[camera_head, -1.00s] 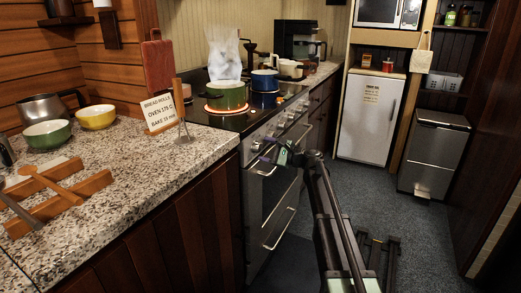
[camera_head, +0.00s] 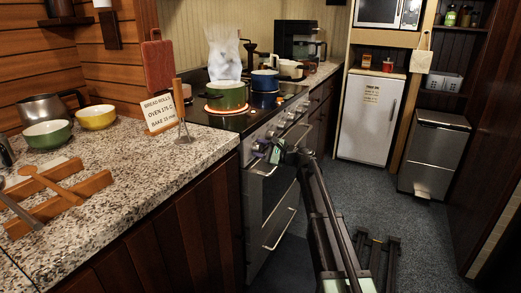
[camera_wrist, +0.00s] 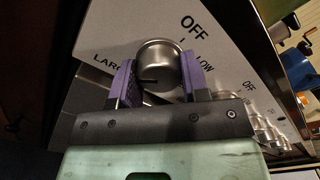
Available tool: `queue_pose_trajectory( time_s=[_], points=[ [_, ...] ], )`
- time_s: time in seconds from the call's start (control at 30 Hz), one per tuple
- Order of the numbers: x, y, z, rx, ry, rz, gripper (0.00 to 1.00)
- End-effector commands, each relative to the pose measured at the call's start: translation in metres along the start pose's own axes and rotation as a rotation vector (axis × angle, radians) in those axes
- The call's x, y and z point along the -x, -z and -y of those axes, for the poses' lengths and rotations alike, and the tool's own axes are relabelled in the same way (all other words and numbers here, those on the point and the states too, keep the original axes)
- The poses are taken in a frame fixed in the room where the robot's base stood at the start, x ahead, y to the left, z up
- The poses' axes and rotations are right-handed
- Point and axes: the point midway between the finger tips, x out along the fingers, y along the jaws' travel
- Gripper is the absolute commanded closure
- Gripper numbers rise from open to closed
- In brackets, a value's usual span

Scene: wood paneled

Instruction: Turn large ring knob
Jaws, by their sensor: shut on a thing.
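The large ring knob (camera_wrist: 160,55) is a round metal knob on the stove's front panel, in the wrist view. A dark pointer line shows on its face, low and left of its middle. My gripper (camera_wrist: 157,78) has its purple fingers on both sides of the knob and is shut on it. The panel (camera_wrist: 125,30) reads "OFF" and "LOW" at the knob's upper right and part of "LARGE" at its left. In the head view my gripper (camera_head: 268,153) is at the near end of the stove front (camera_head: 262,178); it hides the knob there.
More knobs (camera_wrist: 262,125) line the panel to the right. A green pot (camera_head: 228,97) stands on a glowing burner, with a blue pot (camera_head: 265,80) behind it. Oven handles (camera_head: 281,229) stick out below my gripper. The floor (camera_head: 390,215) to the right is mostly clear.

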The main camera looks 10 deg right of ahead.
Motion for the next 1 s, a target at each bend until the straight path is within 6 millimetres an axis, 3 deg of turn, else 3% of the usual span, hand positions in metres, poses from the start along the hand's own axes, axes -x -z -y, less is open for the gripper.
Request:
queue_pose_trajectory(
  time_s=[0.37,1.0],
  points=[
    [0.0003,0.0,-0.0001,0.178,-0.001,0.0,0.82],
    [0.0006,-0.0001,0.0,0.746,-0.001,0.0,0.82]
  ],
)
